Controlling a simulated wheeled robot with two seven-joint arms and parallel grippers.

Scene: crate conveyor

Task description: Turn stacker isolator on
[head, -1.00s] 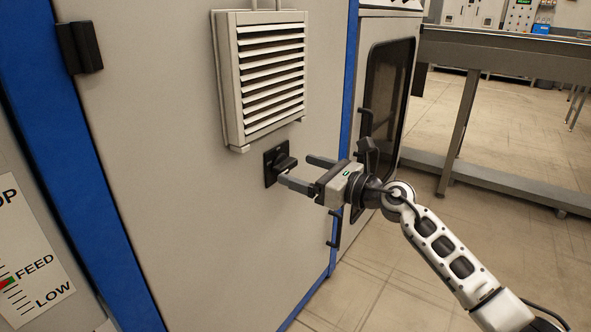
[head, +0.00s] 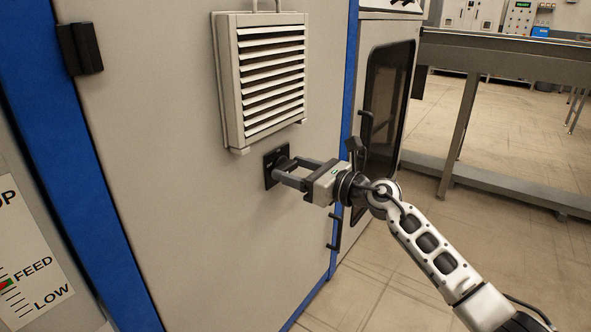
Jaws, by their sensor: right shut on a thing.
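The stacker isolator (head: 270,166) is a small black switch plate with a black knob, set on the grey cabinet door below the vent. My right gripper (head: 287,169) has its fingers at the knob and is shut on it. The fingers hide much of the knob, so I cannot tell which way it is turned. My left gripper is not in view.
The grey cabinet door (head: 165,190) has a louvred vent (head: 265,75) above the isolator and a black hinge (head: 80,48) at upper left. A level label (head: 30,260) is at lower left. A dark-windowed door (head: 388,100) and a conveyor (head: 500,55) stand to the right.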

